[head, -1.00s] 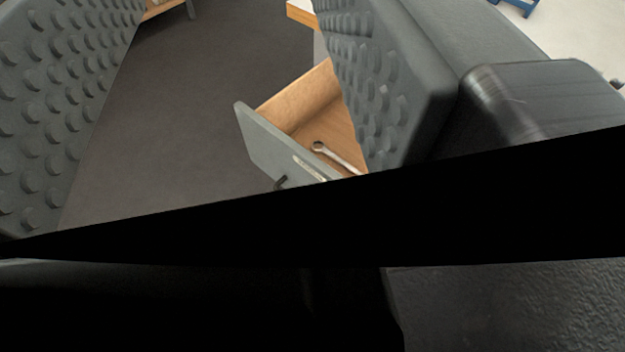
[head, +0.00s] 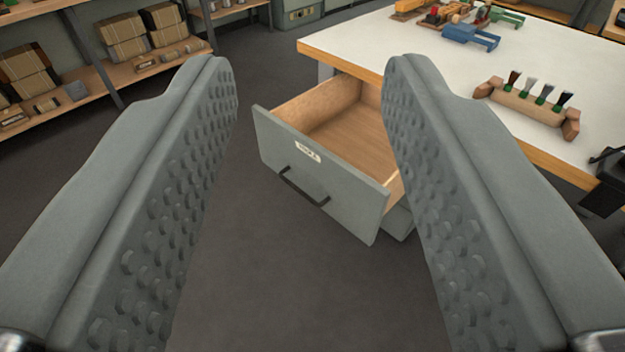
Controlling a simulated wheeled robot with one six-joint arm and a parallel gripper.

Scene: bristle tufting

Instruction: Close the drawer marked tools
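The drawer (head: 330,187) is pulled well out from under the white-topped bench. It has a grey front, a dark bar handle (head: 303,187) and a small white label (head: 308,152), whose lettering looks like "TOOLS" but is small. The visible part of its wooden inside shows no object; its right part is hidden behind my right finger. My gripper (head: 308,75) is open and empty. Its two studded grey fingers frame the drawer in the picture, and neither is seen to touch it.
The white bench (head: 440,75) has a wooden edge. On it are a wooden holder (head: 525,100) with several dark brushes, and blue clamp-like pieces (head: 470,37). Shelving (head: 95,85) with brown packages stands at the left. The dark floor (head: 270,270) before the drawer is clear.

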